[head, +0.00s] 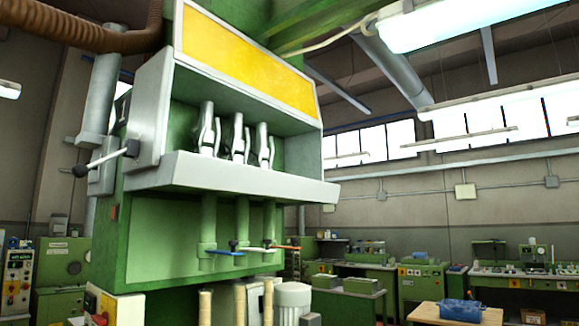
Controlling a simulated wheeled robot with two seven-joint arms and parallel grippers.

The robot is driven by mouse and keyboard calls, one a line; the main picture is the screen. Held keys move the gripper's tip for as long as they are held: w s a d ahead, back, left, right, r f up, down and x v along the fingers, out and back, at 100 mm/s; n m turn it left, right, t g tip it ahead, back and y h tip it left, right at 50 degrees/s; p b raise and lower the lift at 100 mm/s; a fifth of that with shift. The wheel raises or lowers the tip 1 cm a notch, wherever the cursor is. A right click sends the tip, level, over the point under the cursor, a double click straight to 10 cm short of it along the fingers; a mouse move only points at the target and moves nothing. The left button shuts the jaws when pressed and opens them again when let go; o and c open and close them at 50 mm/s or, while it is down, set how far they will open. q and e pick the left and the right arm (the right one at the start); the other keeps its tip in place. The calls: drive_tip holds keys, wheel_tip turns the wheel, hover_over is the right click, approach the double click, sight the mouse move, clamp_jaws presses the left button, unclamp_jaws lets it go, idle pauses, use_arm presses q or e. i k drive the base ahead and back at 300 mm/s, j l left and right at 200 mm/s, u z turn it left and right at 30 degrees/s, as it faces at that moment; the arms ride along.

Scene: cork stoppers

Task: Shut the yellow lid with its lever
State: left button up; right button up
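The yellow lid (245,62) is a wide yellow panel in a pale frame. It sits at the top front of a tall green machine (160,245), above an open recess (180,100). The recess is uncovered, and several metal clamp-like parts (238,138) show inside it. A lever (105,159) with a thin metal rod and dark ends sticks out on the machine's left side, pointing left and slightly down. Neither of my grippers is in view, and nothing touches the lid or lever.
A pale ledge (240,178) juts out below the recess. Under it are small handles with blue (224,253), white and orange bars. A brown hose (85,38) runs at upper left. Green workbenches and a wooden table (425,312) with a blue object (461,310) stand at right.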

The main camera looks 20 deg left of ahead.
sight(80, 170)
drive_tip(key=k+l+u, duration=0.45)
drive_tip(key=u, duration=0.25)
drive_tip(key=k, duration=0.05)
